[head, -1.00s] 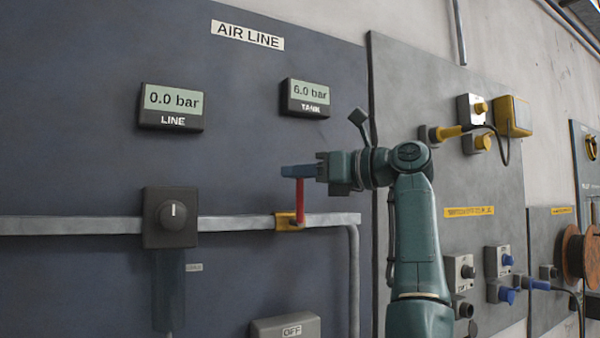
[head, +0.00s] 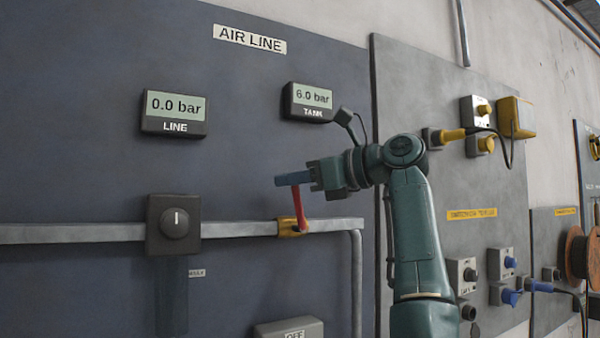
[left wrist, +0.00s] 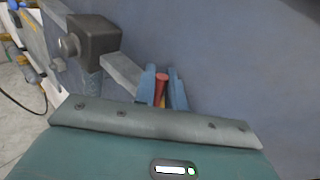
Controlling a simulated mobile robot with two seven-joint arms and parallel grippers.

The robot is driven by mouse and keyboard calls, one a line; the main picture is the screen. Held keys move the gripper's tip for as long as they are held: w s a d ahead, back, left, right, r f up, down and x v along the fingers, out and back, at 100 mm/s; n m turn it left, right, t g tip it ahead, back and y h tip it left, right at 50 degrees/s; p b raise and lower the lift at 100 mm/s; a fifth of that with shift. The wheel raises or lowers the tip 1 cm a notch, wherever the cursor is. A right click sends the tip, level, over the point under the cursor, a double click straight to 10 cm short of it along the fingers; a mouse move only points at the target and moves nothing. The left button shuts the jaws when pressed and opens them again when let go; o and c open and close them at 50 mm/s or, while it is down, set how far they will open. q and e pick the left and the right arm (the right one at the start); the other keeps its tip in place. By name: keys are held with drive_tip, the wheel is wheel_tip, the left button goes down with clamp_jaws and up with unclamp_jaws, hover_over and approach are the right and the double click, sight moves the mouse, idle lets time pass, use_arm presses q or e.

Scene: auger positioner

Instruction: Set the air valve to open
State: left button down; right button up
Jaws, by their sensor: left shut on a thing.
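The air valve has a yellow body (head: 288,228) on the grey pipe and a red lever (head: 300,208). The lever stands up from the body, its top tilted a little to the left. My left gripper (head: 284,179) has its blue fingers at the top of the lever and is shut on it. In the left wrist view the red lever (left wrist: 161,92) shows between the two blue fingers of my left gripper (left wrist: 163,80). The line display (head: 175,106) reads 0.0 bar and the tank display (head: 310,98) reads 6.0 bar. My right gripper is not in view.
A dark box with a round knob (head: 174,223) sits on the pipe (head: 80,233) to the left. A grey box marked OFF (head: 290,328) is below the valve. A grey panel (head: 420,90) with plugs and sockets stands to the right. The blue panel between knob and valve is clear.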

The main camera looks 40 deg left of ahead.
use_arm(q)
drive_tip(key=shift+s+a+f+n+t+h+p, duration=0.15)
drive_tip(key=shift+s+f+n+t+h, duration=0.15)
drive_tip(key=shift+s+n, duration=0.25)
drive_tip(key=shift+s+a+f+n+t+h+p, duration=0.1)
drive_tip(key=shift+s+a+f+n+t+h, duration=0.15)
drive_tip(key=shift+s+n+h, duration=0.25)
drive_tip(key=shift+s+a+f+n+t+h+p, duration=0.1)
drive_tip(key=shift+s+f+n+t+h, duration=0.1)
drive_tip(key=shift+s+n+t+h, duration=0.25)
drive_tip(key=shift+s, duration=0.15)
drive_tip(key=c, duration=1.5)
unclamp_jaws()
drive_tip(key=shift+c, duration=0.2)
drive_tip(key=v, duration=1.3)
drive_tip(key=shift+d+f+p, duration=0.15)
drive_tip(key=shift+d+p, duration=0.05)
drive_tip(key=shift+p, duration=0.25)
